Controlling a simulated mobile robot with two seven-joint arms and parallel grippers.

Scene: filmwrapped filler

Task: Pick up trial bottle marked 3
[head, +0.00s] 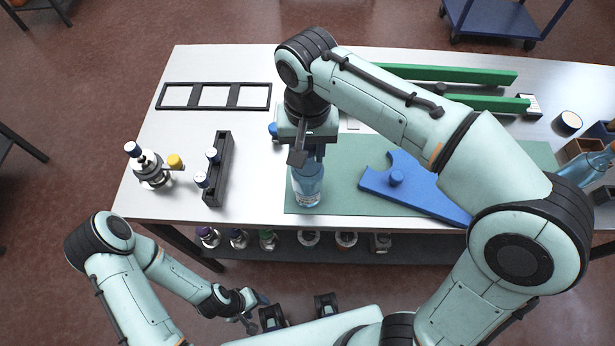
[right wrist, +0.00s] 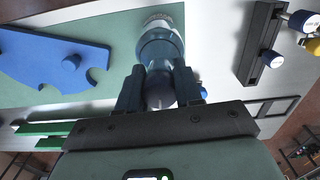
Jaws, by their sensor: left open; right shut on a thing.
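A clear light-blue bottle (head: 307,190) is upright at the left end of the green mat; I cannot tell whether its base touches the mat. My right gripper (head: 308,152) is above it and shut on its upper part. In the right wrist view the bottle (right wrist: 160,42) sits between the two fingers of the right gripper (right wrist: 160,88). My left gripper (head: 250,312) is open and empty, low in front of the table.
On the green mat (head: 345,200) lies a blue notched plate (head: 425,190) with a knob. Left are a black rack (head: 222,165) with white-bodied, blue-topped pieces, a capped clamp-like device (head: 150,168) and a black frame (head: 213,96). Several capped bottles stand on the lower shelf (head: 290,250).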

